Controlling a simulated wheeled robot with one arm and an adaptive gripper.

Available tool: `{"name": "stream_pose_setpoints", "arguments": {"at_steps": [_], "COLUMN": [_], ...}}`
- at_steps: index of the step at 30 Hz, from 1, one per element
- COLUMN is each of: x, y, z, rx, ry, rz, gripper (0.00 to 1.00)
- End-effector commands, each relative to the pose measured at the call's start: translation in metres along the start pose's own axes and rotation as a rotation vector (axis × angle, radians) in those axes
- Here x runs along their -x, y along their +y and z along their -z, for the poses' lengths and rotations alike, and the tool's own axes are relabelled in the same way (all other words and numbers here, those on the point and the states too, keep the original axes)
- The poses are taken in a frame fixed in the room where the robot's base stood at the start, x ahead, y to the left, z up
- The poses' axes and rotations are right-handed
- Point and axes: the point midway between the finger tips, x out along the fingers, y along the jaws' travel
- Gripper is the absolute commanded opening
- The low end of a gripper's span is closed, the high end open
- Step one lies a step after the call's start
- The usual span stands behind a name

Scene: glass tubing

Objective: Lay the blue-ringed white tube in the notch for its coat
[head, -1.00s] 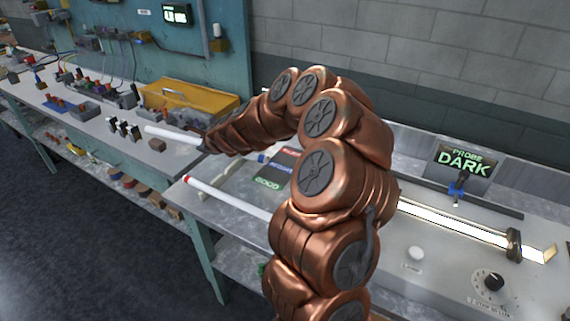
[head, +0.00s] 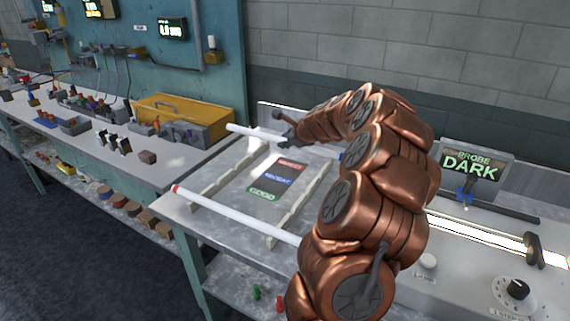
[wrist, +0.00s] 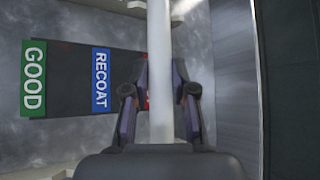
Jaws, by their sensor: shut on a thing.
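My gripper (head: 287,141) is shut on a white tube (head: 250,131), about mid-length. A blue band shows at the tube's right end (head: 342,155), beside my arm. In the wrist view the tube (wrist: 160,50) runs straight between my two fingers (wrist: 160,85). The tube spans the back of a rack with two notched rails, a left rail (head: 212,183) and a right rail (head: 303,203). Between them lie the red REJECT (head: 290,163), blue RECOAT (head: 277,178) and green GOOD (head: 264,195) labels. The tube is nearest REJECT; I cannot tell whether it touches the rails.
A red-ended white tube (head: 230,217) lies across the rails' front end, beside GOOD. A yellow case (head: 190,112) stands on the bench behind left. On the right are the DARK probe display (head: 473,168), a lit tube (head: 480,232) and a knob (head: 517,289).

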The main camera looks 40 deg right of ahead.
Motion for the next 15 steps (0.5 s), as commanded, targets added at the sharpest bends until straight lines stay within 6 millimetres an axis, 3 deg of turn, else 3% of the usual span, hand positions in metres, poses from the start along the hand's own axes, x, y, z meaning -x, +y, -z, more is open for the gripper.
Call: {"name": "stream_pose_setpoints", "arguments": {"at_steps": [5,15], "x": [-0.015,-0.028], "y": [0.015,0.026], "z": [0.014,0.026], "rx": [-0.002,-0.001], "ry": [0.000,-0.002], "rz": [-0.003,-0.002], "gripper": [0.00,0.00]}}
